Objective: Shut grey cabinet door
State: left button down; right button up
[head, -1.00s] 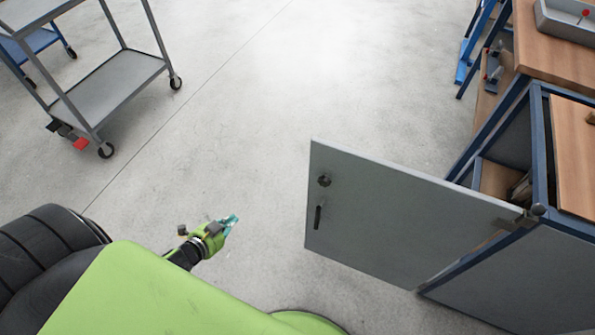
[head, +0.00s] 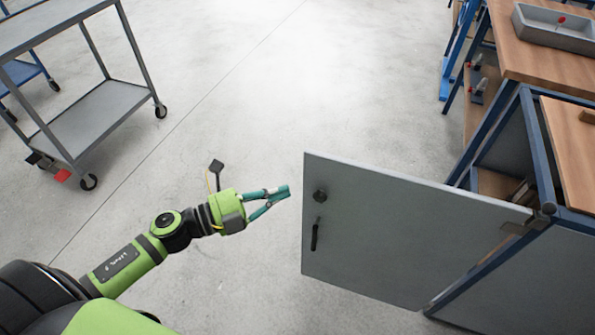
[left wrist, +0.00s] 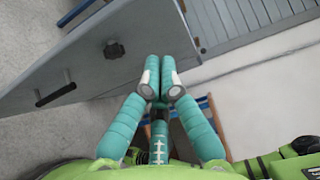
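The grey cabinet door (head: 400,235) stands wide open, swung out to the left from its hinge side on the cabinet (head: 530,275). It carries a dark round knob (head: 320,196) and a dark bar handle (head: 315,234) near its free edge. In the left wrist view the door (left wrist: 165,50) fills the upper left, with the knob (left wrist: 113,49) and handle (left wrist: 55,95) showing. My left gripper (head: 284,192), with teal fingers, is just left of the door's free edge in the head view. Its fingertips (left wrist: 160,80) are together with nothing between them. My right gripper is out of view.
A grey two-shelf trolley (head: 95,115) on castors stands at the upper left. A wooden-topped workbench (head: 520,60) with a grey tray (head: 560,32) is at the upper right. The floor between the trolley and the door is clear.

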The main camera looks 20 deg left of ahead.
aim_at(316, 167)
pick_arm(q)
jog(key=shift+w+d, duration=0.35)
jog(key=shift+w, duration=0.7)
jog(key=shift+w+d, duration=0.4)
jog(key=shift+w, duration=0.6)
jog(key=shift+w+d, duration=0.35)
jog(key=shift+w, duration=0.7)
jog(key=shift+w, duration=0.1)
